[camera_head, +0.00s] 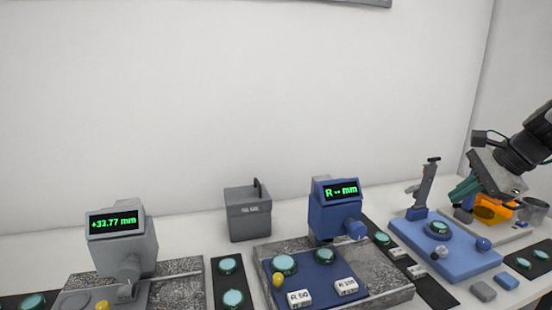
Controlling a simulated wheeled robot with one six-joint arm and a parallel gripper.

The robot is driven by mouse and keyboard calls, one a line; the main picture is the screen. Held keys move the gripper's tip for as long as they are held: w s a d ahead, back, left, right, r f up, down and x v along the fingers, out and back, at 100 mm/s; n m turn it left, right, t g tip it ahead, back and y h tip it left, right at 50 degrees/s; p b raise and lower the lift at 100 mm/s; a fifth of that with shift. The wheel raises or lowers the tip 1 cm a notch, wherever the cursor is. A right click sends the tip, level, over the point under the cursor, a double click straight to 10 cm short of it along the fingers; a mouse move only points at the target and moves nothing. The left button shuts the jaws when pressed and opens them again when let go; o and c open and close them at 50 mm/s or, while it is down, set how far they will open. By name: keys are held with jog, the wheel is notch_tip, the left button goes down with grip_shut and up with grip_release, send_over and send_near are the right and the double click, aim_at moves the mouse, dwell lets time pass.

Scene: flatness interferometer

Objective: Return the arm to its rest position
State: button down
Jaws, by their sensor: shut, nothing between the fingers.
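My arm reaches in from the right edge. My gripper (460,193) has teal fingers that point down and to the left. The fingers are together and empty. They hang in front of or above the right end of the bench, near an orange part (490,209) and a grey stand (426,185). I cannot tell how far they are from these, or whether they touch.
A blue base (455,264) with a round lens lies below the gripper. A blue gauge reading "R -- mm" (336,190) and a grey gauge reading "+33.77 mm" (113,221) stand on stone plates. A grey box (248,218) stands between them.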

jog(key=s+a+f+n+g+h, duration=0.2)
jog(key=s+a+n, duration=0.6)
jog(key=s+n, duration=0.1)
jog(key=s+a+f+n+g+h, duration=0.2)
jog(key=s+a+n, duration=0.7)
jog(key=s, duration=0.3)
jog(key=shift+s+f+n, duration=0.2)
jog(key=shift+f+n, duration=0.1)
jog(key=shift+f, duration=0.05)
jog(key=shift+a, duration=0.1)
dwell(0.9)
